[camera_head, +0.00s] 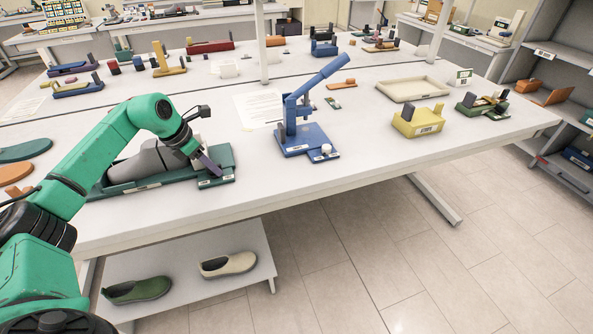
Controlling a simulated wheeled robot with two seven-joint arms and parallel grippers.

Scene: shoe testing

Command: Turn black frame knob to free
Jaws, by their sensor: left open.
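My left arm comes in from the left, and my left gripper (212,169) points down at the right end of a long dark green fixture (150,184) near the table's front edge. The gripper is open, with its fingers right over the small end block of the fixture (216,182), which bears white labels. A grey shoe-shaped form lies along the fixture (140,166), partly behind my arm. The black knob cannot be made out; the gripper covers that spot. I cannot tell whether the fingers touch anything. My right gripper is not in view.
A blue lever press (304,138) stands to the right of the fixture. Further right are a yellow block box (419,121) and a beige tray (412,88). A paper sheet (258,109) lies behind. Two shoes lie on the shelf below (190,294). The table's front right is clear.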

